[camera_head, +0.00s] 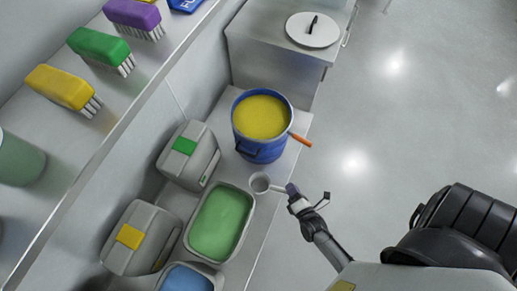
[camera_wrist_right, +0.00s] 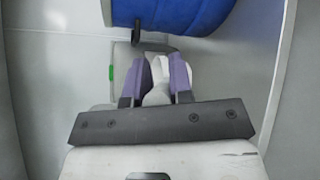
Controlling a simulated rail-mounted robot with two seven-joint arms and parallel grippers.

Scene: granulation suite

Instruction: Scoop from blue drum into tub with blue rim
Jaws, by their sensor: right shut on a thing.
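The blue drum (camera_head: 264,152) stands on the bench, filled with yellow material (camera_head: 262,117); its blue wall also shows at the top of the right wrist view (camera_wrist_right: 175,14). My right gripper (camera_head: 292,189) has purple fingers and is shut on the handle of a pale grey scoop. The scoop's cup (camera_head: 260,183) is below the drum in the picture, beside the upper right corner of a tub with green inside (camera_head: 244,235). A tub with blue inside (camera_head: 214,272) is partly cut off at the bottom edge; I cannot tell its rim is blue. My left gripper is not in view.
An orange handle (camera_head: 300,139) sticks out from the drum's right side. Lidded grey bins with a green label (camera_head: 203,160) and a yellow label (camera_head: 152,222) stand left of the tubs. Brushes (camera_head: 98,47) lie on a shelf above.

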